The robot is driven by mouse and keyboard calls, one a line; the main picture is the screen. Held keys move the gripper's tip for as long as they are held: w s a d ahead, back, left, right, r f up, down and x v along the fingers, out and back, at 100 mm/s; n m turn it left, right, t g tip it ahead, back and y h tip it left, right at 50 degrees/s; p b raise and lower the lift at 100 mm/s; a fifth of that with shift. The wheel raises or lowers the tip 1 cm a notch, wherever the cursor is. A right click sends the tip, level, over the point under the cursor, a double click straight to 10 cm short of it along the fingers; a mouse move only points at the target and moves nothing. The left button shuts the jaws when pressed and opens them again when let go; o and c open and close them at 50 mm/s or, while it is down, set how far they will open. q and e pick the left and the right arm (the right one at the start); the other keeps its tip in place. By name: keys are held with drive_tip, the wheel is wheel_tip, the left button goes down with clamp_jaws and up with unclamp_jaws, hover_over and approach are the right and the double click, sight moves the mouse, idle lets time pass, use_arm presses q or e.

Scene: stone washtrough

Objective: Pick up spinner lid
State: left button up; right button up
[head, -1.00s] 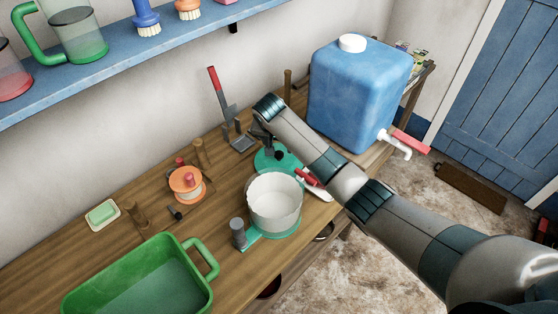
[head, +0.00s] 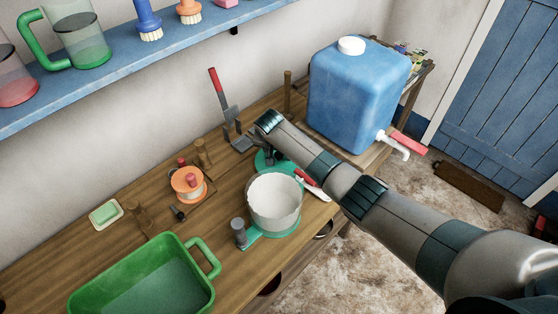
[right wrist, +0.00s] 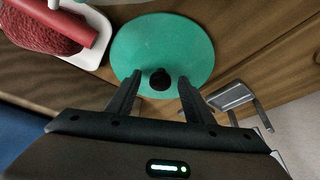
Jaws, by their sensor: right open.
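The spinner lid is a flat teal disc (right wrist: 160,48) with a small dark knob (right wrist: 160,79) in its middle. It lies on the wooden bench, and in the head view its edge (head: 262,160) shows partly behind my arm and gripper. My right gripper (right wrist: 158,92) is open, with its fingertips on either side of the knob and nothing held. I cannot tell whether the fingers touch it. The white spinner bowl (head: 274,203) on a teal base stands in front of the lid. My left gripper is not in view.
A white tray with a red item (right wrist: 97,30) lies beside the lid. A green tub (head: 150,282) and an orange spool-like item (head: 188,184) are at left.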

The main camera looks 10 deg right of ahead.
sight(278, 155)
idle(0.4)
clamp_jaws()
wheel_tip(278, 155, up, 10)
drive_tip(key=b, duration=0.3)
idle(0.4)
drive_tip(key=shift+a+r, duration=0.1)
drive_tip(key=shift+r, duration=0.05)
idle(0.3)
